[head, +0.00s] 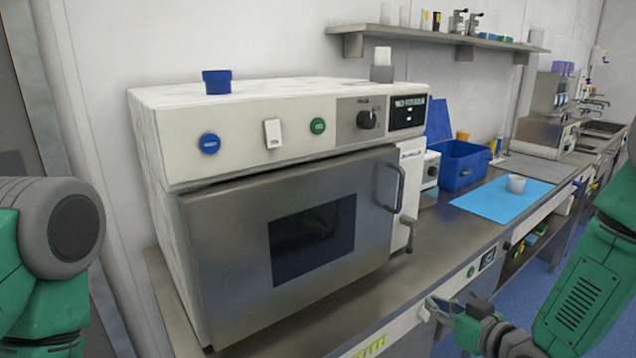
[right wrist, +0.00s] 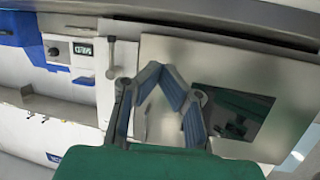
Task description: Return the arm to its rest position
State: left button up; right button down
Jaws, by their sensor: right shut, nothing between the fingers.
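My right gripper (head: 437,308) is low at the bottom right of the head view, in front of the bench edge. In the right wrist view its two blue-padded fingers (right wrist: 170,82) come together with nothing between them. My right arm (head: 585,290) is green and grey and comes in from the right edge. My left arm (head: 45,250) shows at the left edge, and its gripper is out of the picture. The big steel oven (head: 290,240) stands on the bench, apart from the right gripper. I cannot tell whether its door is fully closed.
A blue cup-like item (head: 216,82) sits on the oven. A blue open bin (head: 462,168) and a blue mat (head: 475,203) with a white cup (head: 516,183) are on the steel bench (head: 425,255). A wall shelf (head: 430,36) hangs behind. Blue floor shows at lower right.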

jog(key=s+a+f+m+g+h+b, duration=0.1)
jog(key=s+f+m+g+h+b, duration=0.35)
jog(key=s+f, duration=1.05)
jog(key=s+d+f+g, duration=0.1)
jog(key=s+f+g, duration=0.2)
jog(key=s, duration=0.3)
jog(key=s+d+f+n+g+h, duration=0.1)
jog(key=s+f+g, duration=0.1)
jog(key=s+f, duration=0.2)
jog(key=s+d+f+g, duration=0.1)
jog(key=s+f+g, duration=0.2)
jog(key=s, duration=0.7)
jog(key=shift+d+f+g+b, duration=0.15)
jog(key=shift+f+g+b, duration=0.2)
jog(key=shift+f+b, duration=0.1)
jog(key=shift+r, duration=0.1)
